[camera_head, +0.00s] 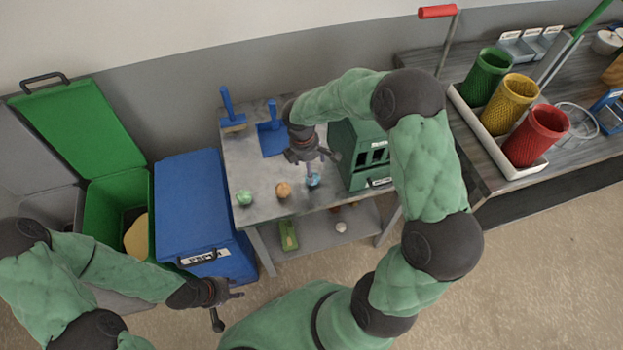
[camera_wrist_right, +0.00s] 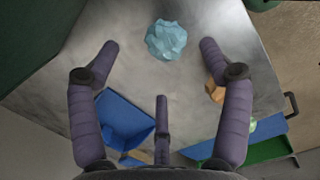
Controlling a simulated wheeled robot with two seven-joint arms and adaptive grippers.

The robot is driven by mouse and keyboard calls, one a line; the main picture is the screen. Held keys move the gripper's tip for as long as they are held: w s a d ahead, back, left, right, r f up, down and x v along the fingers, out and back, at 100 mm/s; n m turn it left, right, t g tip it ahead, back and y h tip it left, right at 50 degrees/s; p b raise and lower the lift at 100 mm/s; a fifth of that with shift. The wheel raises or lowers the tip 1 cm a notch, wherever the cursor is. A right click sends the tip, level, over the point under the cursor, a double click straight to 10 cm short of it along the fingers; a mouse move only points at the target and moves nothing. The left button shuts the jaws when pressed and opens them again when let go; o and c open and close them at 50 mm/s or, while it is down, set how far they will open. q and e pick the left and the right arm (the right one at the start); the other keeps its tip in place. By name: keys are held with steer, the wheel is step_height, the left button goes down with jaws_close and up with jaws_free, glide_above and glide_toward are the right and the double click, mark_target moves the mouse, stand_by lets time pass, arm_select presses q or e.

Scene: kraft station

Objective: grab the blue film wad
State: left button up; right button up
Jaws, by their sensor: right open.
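The blue film wad (camera_head: 313,180) is a light-blue crumpled ball on the grey metal table, near its front edge. In the right wrist view the wad (camera_wrist_right: 166,40) lies on the bare tabletop, just beyond and between the spread fingertips. My right gripper (camera_head: 314,161) is open and points down over the wad; it also shows in the right wrist view (camera_wrist_right: 159,62) with its fingers apart and nothing between them. I see no clear contact with the wad. My left gripper (camera_head: 227,305) is open and empty, low in front of the blue bin.
An orange-brown wad (camera_head: 283,190) and a green wad (camera_head: 244,198) lie left of the blue one. A dark green cabinet (camera_head: 358,155) stands close on the right. A blue dustpan (camera_head: 271,138) and a brush (camera_head: 232,122) lie at the back. A blue bin (camera_head: 190,205) adjoins the table's left.

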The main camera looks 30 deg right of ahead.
steer(key=f, duration=0.1)
steer(key=f+b, duration=0.1)
steer(key=f, duration=0.3)
steer(key=shift+s+d+b, duration=0.1)
steer(key=shift+s+b, duration=0.25)
steer(key=shift+s, duration=0.05)
steer(key=c, duration=0.9)
